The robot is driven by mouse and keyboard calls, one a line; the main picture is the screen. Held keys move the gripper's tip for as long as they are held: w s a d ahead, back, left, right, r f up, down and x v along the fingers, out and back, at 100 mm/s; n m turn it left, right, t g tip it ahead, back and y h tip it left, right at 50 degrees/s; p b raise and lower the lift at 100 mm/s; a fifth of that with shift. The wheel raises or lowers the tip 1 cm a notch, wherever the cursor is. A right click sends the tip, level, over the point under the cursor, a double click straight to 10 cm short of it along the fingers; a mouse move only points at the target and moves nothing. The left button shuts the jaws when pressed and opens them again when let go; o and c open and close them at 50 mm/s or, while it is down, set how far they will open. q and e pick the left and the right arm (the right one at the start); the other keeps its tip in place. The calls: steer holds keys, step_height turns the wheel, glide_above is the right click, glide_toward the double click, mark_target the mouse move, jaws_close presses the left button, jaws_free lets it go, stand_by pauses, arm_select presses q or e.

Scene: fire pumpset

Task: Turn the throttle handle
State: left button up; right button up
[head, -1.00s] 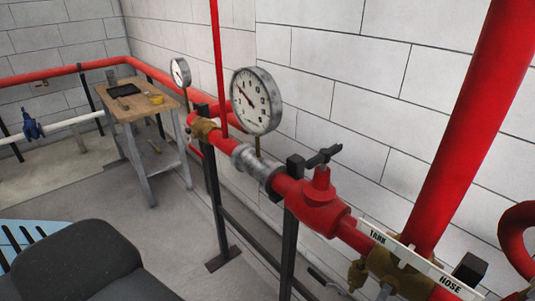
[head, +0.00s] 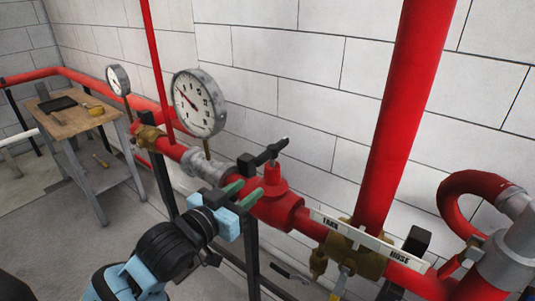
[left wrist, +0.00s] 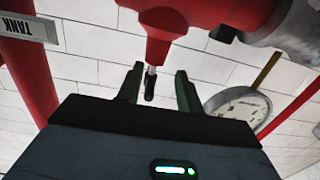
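The throttle handle (head: 264,154) is a black lever on top of a red valve body (head: 276,205) in the pipe line. My left gripper (head: 244,190) is in front of the valve, below and slightly left of the handle in the head view. Its two green-tipped fingers are apart with nothing held. In the left wrist view the picture is inverted; the handle (left wrist: 150,86) shows end-on between the open fingers (left wrist: 158,88), with the red valve (left wrist: 175,25) above it. I cannot tell how far the handle is from the fingers. My right gripper is not in view.
A round gauge (head: 199,102) stands left of the valve, with a smaller gauge (head: 118,80) behind. A thick red vertical pipe (head: 405,110) and a white TANK/HOSE label (head: 350,236) are to the right. A wooden workbench (head: 73,117) stands at the left.

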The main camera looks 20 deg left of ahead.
arm_select(q)
glide_toward(268, 151)
steer(key=shift+w+d+f+t, duration=0.15)
steer(key=shift+w+f, duration=0.2)
steer(key=shift+w, duration=0.2)
steer(key=shift+w+d+f+t, duration=0.15)
steer(key=shift+w+f, duration=0.2)
steer(key=shift+w, duration=0.2)
steer(key=shift+x, duration=3.9)
steer(key=shift+c, duration=0.3)
jaws_close()
